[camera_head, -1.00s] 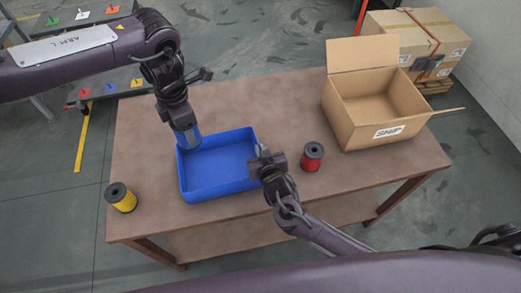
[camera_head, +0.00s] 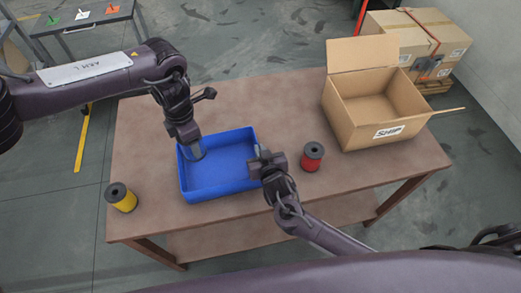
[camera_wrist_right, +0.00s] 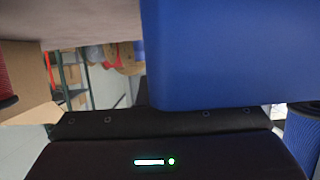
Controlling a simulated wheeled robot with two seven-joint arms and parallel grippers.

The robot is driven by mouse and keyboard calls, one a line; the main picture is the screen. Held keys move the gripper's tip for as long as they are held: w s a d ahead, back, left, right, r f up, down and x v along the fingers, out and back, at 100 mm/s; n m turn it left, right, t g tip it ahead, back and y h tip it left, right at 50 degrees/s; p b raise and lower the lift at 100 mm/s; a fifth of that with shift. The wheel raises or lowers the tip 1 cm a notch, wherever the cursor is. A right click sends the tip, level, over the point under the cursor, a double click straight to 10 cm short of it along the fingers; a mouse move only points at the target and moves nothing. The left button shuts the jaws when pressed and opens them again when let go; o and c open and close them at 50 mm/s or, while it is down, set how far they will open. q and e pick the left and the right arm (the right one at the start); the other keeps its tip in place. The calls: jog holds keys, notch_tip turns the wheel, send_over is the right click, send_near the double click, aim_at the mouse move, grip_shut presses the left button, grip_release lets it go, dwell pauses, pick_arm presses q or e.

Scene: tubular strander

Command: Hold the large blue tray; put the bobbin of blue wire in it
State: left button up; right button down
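The large blue tray (camera_head: 222,190) lies on the brown table. My right gripper (camera_head: 261,157) is shut on the tray's right wall; the wall fills much of the right wrist view (camera_wrist_right: 235,50). My left gripper (camera_head: 194,147) points down at the left part of the tray, over its inside. It is shut on the bobbin of blue wire, which is mostly hidden by the gripper in the head view. The bobbin's ribbed blue side shows at the right edge of the right wrist view (camera_wrist_right: 304,138). The bobbin's gap to the tray floor cannot be told.
A bobbin of yellow wire (camera_head: 121,198) stands left of the tray. A bobbin of red wire (camera_head: 312,157) stands close to the right gripper. An open cardboard box (camera_head: 350,125) is at the table's right. The table (camera_head: 280,100) is clear behind the tray.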

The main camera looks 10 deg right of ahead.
pick_arm(q)
jog(key=shift+f, duration=1.7)
jog(key=shift+f, duration=0.1)
send_over(203, 173)
jog(key=shift+s+f, duration=0.1)
jog(key=shift+f, duration=4.45)
jog(key=o, duration=1.3)
notch_tip(203, 173, up, 12)
jog(key=shift+f, duration=0.1)
pick_arm(e)
jog(key=c, duration=1.5)
grip_release()
jog(key=shift+c, duration=0.2)
